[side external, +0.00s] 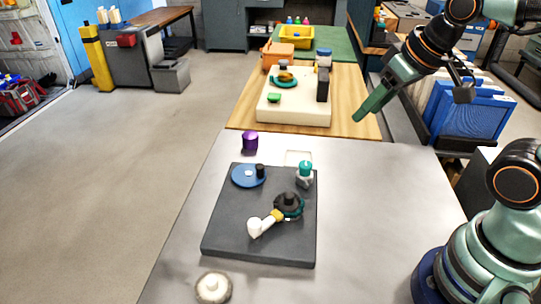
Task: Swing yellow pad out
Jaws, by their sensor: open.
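A small yellow piece (277,215), which looks like the yellow pad, sits on a short arm on the dark grey board (225,235). The arm runs from a dark hub with a teal ring (289,206) down-left to a white rounded end (255,228). My gripper (362,115) hangs in the air at upper right, well apart from the yellow piece, its green fingers pointing down-left. It is open and nothing shows between its fingers.
The board also bears a blue disc (243,179) with a black knob and a teal-capped white fitting (305,172). A purple cup (250,141) stands behind it, a round cream part (213,287) in front. A cream board (315,115) with parts lies beyond. The grey table's right side is clear.

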